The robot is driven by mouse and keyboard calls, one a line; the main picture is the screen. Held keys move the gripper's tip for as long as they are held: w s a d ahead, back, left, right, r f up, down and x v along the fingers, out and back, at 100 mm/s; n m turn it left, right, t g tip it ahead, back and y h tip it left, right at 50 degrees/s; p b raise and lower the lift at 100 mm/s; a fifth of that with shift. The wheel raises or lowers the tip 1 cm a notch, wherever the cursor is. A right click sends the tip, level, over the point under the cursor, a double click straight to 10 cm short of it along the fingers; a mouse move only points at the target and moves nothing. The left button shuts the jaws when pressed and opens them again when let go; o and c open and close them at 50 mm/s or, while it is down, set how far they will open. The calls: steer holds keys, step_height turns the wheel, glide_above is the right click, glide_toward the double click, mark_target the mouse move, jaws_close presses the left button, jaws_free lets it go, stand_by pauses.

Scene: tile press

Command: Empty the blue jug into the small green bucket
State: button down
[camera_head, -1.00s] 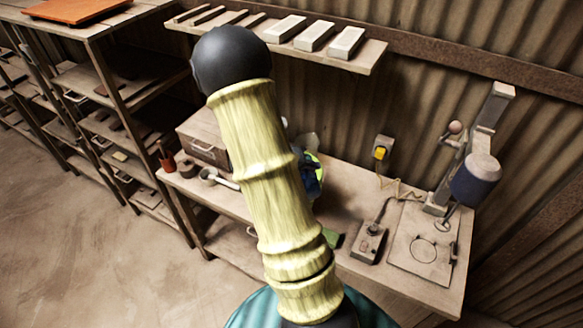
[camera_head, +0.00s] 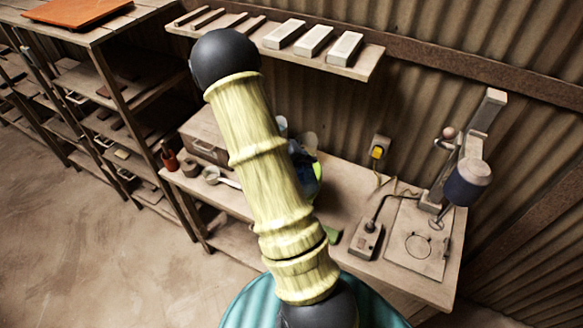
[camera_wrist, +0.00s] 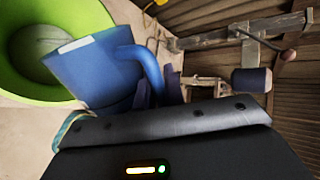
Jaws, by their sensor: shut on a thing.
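The blue jug (camera_wrist: 95,70) fills the middle left of the wrist view, with its handle to the right. My gripper (camera_wrist: 158,92) is shut on the jug's handle. The jug looks tilted in this view, with its far end over or beside the rim of the small green bucket (camera_wrist: 14,88). Part of the bucket's pale inside shows, and I cannot tell whether anything is pouring. In the head view my own arm hides most of the jug and bucket; only bits of blue and green show beside it.
A wooden workbench (camera_head: 345,205) holds a press with a dark blue cylinder (camera_head: 466,184) at right and a small control box (camera_head: 367,240). A wall shelf (camera_head: 355,69) carries pale blocks above. A wooden box (camera_head: 204,138) stands at the bench's left, near a shelving rack (camera_head: 122,85).

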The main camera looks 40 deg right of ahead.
steer(key=shift+w+d+r+n+g+p, duration=0.3)
steer(key=shift+w+r+p, duration=0.2)
steer(key=shift+p, duration=1.3)
steer(key=shift+w+r+p, duration=0.1)
steer(key=shift+w+p, duration=0.15)
steer(key=shift+p, duration=0.35)
steer(key=shift+w+d+r+p, duration=0.1)
steer(key=shift+p, duration=0.45)
